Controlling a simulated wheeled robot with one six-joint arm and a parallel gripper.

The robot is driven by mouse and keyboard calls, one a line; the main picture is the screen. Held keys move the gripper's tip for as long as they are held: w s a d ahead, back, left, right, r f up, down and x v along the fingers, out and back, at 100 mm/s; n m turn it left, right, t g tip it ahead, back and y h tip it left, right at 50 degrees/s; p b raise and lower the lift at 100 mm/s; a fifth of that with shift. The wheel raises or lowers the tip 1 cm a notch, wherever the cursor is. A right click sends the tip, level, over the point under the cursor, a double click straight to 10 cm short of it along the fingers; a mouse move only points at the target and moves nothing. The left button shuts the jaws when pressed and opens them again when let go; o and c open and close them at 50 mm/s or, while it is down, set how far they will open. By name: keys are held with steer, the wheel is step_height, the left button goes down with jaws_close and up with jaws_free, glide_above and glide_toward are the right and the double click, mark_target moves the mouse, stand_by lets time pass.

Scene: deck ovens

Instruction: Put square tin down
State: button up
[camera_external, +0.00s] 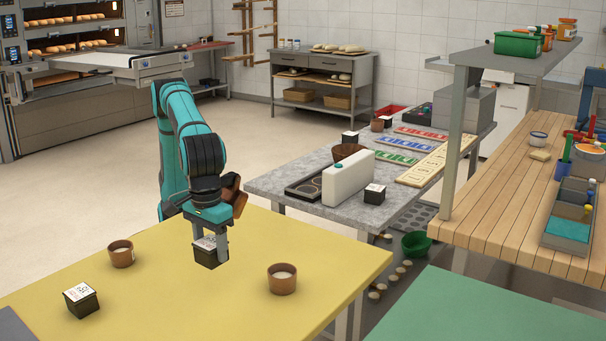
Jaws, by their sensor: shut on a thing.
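My gripper (222,249) points down over the far part of the yellow table (200,306). It is shut on a square tin (206,256), black with a white printed label on top. One finger shows at the tin's right side; the other is mostly hidden. I cannot tell whether the tin's underside touches the table or hangs just above it. A second black square tin (81,304) with a white label sits on the yellow table at the near left, apart from my gripper.
Two round brown pots stand on the yellow table, one to the left (121,254) and one to the right (282,279) of the held tin. The table's near middle is clear. A grey table (278,183) with a white box (348,178) stands behind right.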

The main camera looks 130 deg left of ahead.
steer(key=shift+f, duration=4.8)
steer(key=shift+f, duration=0.1)
steer(key=o, duration=1.1)
step_height(320, 180, up, 12)
steer(key=shift+f, duration=0.25)
steer(key=shift+r, duration=0.35)
steer(key=shift+a+r, duration=0.1)
